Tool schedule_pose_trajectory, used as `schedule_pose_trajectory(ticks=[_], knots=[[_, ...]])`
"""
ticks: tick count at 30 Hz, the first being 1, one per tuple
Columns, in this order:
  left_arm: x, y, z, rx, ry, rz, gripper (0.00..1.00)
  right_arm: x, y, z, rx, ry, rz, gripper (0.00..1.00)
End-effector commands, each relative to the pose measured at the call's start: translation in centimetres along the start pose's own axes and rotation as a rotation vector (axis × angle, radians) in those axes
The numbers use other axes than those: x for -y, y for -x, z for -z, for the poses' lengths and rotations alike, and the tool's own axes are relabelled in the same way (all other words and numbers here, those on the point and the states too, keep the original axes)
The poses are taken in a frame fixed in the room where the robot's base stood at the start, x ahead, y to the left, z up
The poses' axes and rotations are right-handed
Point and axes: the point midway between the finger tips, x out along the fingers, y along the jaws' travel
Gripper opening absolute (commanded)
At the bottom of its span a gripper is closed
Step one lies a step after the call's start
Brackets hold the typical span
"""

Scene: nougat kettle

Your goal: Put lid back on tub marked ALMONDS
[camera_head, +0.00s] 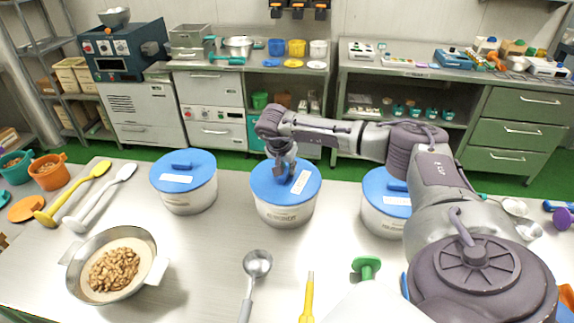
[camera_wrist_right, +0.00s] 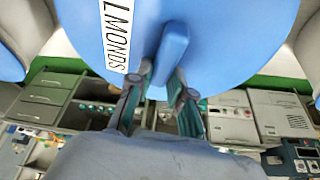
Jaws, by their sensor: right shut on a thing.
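The blue lid (camera_head: 265,191) of the middle tub has a white label; in the right wrist view the lid (camera_wrist_right: 240,40) shows the letters "LMONDS", its first letter cut off. The white tub (camera_head: 286,212) stands upright on the steel table. The lid lies over its mouth; I cannot tell whether it is fully seated. My right gripper (camera_head: 285,171) points down from above, shut on the lid's raised blue handle (camera_wrist_right: 170,50). My left gripper is not in view.
Similar lidded tubs stand at left (camera_head: 187,196) and right (camera_head: 385,214), the right one partly behind my arm. A pan of nuts (camera_head: 150,272), a ladle (camera_head: 257,264) and long spoons (camera_head: 100,200) lie on the table.

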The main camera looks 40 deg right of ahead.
Motion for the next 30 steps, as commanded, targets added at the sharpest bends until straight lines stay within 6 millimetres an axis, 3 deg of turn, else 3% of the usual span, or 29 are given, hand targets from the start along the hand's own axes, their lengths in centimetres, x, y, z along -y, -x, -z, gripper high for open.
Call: schedule_pose_trajectory(ticks=[26, 27, 30], knots=[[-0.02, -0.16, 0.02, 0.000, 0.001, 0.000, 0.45, 0.01, -0.27, -0.11, 0.000, 0.000, 0.000, 0.00], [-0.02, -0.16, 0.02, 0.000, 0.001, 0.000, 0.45, 0.01, -0.27, -0.11, 0.000, 0.000, 0.000, 0.27], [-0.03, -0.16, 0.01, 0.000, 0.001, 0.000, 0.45, 0.01, -0.27, -0.11, 0.000, 0.000, 0.000, 0.43]])
